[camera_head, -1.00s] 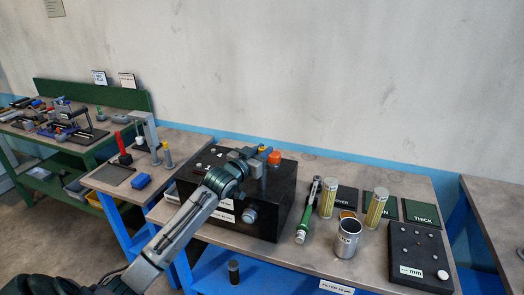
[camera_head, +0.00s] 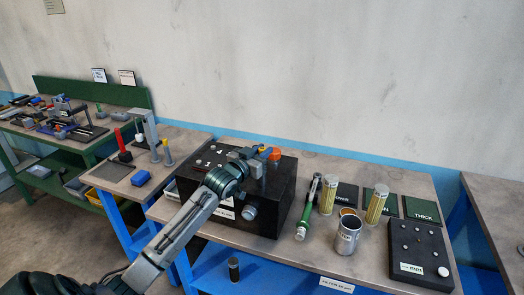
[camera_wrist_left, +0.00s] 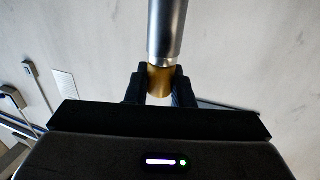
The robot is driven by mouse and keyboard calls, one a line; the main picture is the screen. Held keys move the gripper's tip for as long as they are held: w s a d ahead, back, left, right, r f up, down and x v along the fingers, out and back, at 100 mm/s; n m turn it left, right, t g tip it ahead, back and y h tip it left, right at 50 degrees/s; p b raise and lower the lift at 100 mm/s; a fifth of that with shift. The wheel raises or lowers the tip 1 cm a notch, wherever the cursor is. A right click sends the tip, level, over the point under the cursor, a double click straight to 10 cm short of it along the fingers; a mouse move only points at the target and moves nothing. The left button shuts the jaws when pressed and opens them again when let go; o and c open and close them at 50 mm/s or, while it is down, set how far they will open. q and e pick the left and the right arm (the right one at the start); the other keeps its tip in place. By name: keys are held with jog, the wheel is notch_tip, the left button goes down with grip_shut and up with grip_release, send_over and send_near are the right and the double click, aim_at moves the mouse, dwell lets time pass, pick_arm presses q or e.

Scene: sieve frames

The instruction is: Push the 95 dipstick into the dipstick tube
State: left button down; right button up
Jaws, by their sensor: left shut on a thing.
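The black box (camera_head: 225,190) stands on the bench, with white labels on its front. My left gripper (camera_head: 259,155) is over the right part of its top. In the left wrist view the fingers (camera_wrist_left: 161,76) are shut on a brass-coloured round piece (camera_wrist_left: 159,82), which I take to be the dipstick's handle. A grey metal cylinder (camera_wrist_left: 167,28) continues from it. In the head view a small yellow piece (camera_head: 266,149) shows at the fingertips. An orange cap (camera_head: 274,153) is close to the fingers. The dipstick's lower part and the tube mouth cannot be made out. My right gripper is not in view.
Right of the box are a green-handled tool (camera_head: 304,221), two yellow cylinders (camera_head: 327,196), a metal can (camera_head: 348,236) and a black block (camera_head: 420,255) marked "mm".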

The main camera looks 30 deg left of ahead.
pick_arm(q)
jog(key=shift+f, duration=0.1)
jog(key=c, duration=1.2)
grip_release()
jog(key=shift+o, duration=0.2)
jog(key=shift+s, duration=0.1)
jog(key=s+b, duration=0.3)
jog(key=s, duration=0.7)
jog(key=shift+s+b, duration=0.3)
jog(key=shift+a, duration=0.1)
